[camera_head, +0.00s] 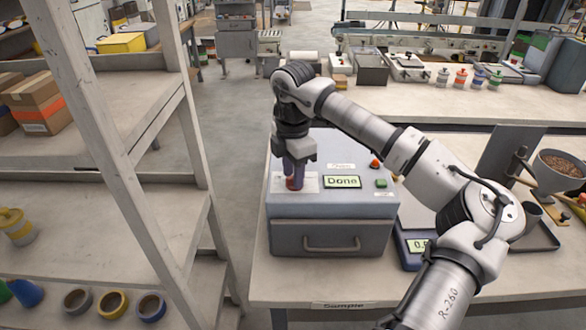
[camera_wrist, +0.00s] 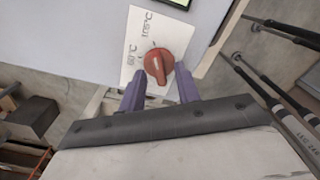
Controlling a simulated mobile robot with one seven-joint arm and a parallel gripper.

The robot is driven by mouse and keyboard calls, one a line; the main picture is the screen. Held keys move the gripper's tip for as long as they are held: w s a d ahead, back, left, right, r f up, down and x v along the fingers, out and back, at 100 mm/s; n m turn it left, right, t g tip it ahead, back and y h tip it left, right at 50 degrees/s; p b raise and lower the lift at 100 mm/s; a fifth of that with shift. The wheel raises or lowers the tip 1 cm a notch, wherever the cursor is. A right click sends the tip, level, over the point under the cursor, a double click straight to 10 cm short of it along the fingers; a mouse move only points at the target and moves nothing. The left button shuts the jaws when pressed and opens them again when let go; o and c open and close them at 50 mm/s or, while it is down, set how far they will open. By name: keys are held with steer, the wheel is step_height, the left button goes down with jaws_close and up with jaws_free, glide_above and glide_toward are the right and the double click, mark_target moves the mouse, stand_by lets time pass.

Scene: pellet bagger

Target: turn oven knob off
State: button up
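The oven (camera_head: 330,240) is a grey box on the bench, with a "Done" display (camera_head: 342,182) on its sloped top panel. Its red knob (camera_wrist: 158,66) sits on a white plate marked 60°C and 105°C in the wrist view. Which mark the knob points to is hard to tell. My gripper (camera_wrist: 161,80) has its two purple fingers apart, one on each side of the knob's near part. Small gaps seem to show between fingers and knob. In the head view my gripper (camera_head: 294,180) points down at the panel's left and partly hides the knob.
A red button (camera_head: 375,164) and a green button (camera_head: 381,183) are on the panel's right. A scale (camera_head: 412,250) and a pellet hopper (camera_head: 560,172) stand to the right. A wooden shelf (camera_head: 110,150) stands left, across a floor gap.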

jaws_close()
